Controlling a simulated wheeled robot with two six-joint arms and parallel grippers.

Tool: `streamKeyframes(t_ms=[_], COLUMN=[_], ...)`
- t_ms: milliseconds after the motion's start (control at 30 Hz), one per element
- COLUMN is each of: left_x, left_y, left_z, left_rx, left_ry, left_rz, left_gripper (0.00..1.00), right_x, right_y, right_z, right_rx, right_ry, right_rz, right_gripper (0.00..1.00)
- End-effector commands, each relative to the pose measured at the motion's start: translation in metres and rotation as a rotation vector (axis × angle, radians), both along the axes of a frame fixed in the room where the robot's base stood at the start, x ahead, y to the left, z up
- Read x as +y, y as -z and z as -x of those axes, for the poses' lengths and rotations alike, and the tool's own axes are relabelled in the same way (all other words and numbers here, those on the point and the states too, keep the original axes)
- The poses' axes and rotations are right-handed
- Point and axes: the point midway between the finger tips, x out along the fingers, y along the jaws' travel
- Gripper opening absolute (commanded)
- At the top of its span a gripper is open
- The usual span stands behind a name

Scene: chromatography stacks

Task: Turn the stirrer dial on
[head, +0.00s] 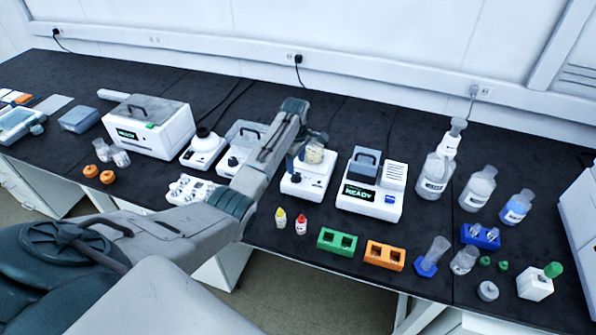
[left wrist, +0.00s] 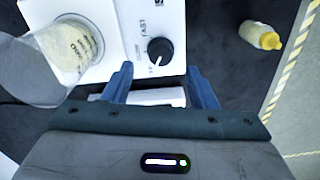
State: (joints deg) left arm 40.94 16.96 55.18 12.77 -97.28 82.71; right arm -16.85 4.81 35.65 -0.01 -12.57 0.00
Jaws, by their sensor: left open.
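The stirrer (head: 305,188) is a white unit on the black bench, partly covered by my left arm. A beaker (head: 314,155) stands on its top. In the left wrist view the white stirrer face (left wrist: 113,40) carries a round black dial (left wrist: 160,51) with the word FAST printed beside it. A small pale mark shows at the dial's lower edge. My left gripper (left wrist: 158,82) is open and empty, with its two blue fingers pointing at the dial, one on either side of its line and just short of it. The beaker (left wrist: 70,48) shows at left. My right gripper is not in view.
A white box reading READY (head: 370,205) stands right of the stirrer. Yellow-capped (head: 281,217) and red-capped (head: 301,224) bottles stand in front, near green (head: 338,242) and orange (head: 384,256) racks. Glass bottles (head: 433,178) stand at right.

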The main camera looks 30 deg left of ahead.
Motion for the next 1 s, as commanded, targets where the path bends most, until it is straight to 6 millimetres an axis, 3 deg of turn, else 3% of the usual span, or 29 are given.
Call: streamKeyframes(t_ms=[300,700,933,1000], left_x=[0.0,0.0,0.0,0.0], left_y=[0.047,0.056,0.056,0.056], left_z=[0.0,0.0,0.0,0.0], left_rx=[0.001,-0.002,-0.001,-0.001], left_ry=[0.0,0.002,0.002,0.002], left_rz=[0.002,0.001,0.001,0.001], left_gripper=[0.52,0.52,0.08,0.08], right_x=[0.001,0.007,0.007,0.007], right_y=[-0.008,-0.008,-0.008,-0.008], right_z=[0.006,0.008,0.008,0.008], right_rx=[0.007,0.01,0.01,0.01], right_ry=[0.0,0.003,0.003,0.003], right_rz=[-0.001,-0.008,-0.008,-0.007], right_gripper=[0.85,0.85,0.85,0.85])
